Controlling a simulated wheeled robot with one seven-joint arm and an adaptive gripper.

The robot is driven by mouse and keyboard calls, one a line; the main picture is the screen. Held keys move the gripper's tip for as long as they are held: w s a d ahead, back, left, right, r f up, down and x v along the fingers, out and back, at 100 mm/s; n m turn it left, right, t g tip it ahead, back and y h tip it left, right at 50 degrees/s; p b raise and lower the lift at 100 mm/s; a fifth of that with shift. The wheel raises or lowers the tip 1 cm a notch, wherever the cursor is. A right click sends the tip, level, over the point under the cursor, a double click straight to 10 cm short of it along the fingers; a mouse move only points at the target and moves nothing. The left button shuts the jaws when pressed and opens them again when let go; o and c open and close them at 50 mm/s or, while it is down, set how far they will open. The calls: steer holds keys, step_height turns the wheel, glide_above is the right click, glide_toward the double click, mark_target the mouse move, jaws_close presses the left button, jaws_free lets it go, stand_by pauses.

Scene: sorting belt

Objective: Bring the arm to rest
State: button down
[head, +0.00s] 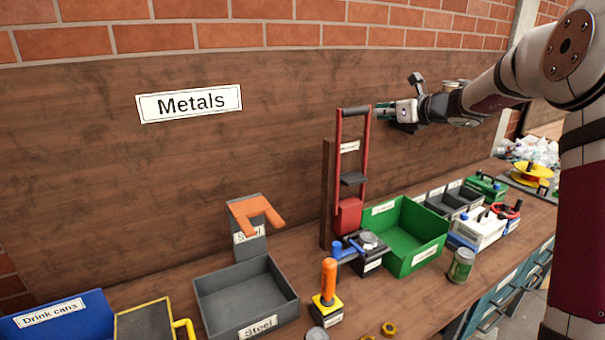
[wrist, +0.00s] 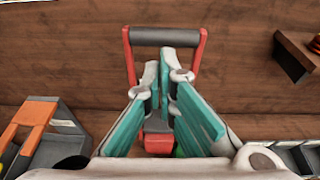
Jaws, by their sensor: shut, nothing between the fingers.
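My arm reaches in from the right in the head view, raised over the bench. My gripper (head: 380,112) points left, at the height of the dark handle bar (head: 355,112) of a red can crusher frame (head: 364,150). In the wrist view my gripper's teal fingers (wrist: 165,72) are together and empty. The handle bar (wrist: 165,37) shows just beyond the fingertips, not between them. I cannot tell whether the fingertips touch the red frame.
A green bin (head: 427,228) stands right of the crusher. A grey steel bin (head: 214,303) and orange bracket (head: 255,211) are left. A can (head: 461,266) stands at the bench front. Free air lies above the bench, left of my gripper.

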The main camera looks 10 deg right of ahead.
steer(key=s+a+r+n+g, duration=0.1)
steer(key=s+a+n+g, duration=0.2)
steer(key=s+a+n, duration=0.8)
steer(key=s+a+n+g, duration=0.3)
steer(key=s+a+n, duration=0.4)
steer(key=s, duration=0.6)
steer(key=s+d+f+n+g+h, duration=0.1)
steer(key=s+n, duration=0.5)
steer(key=s, duration=0.6)
steer(key=s+d+f+n+g+h, duration=0.1)
steer(key=s+f+n+h, duration=0.3)
steer(key=s, duration=0.9)
step_height(320, 180, down, 2)
steer(key=n, duration=0.3)
steer(key=shift+s+d+f+n, duration=0.2)
steer(key=shift+d+n, duration=0.1)
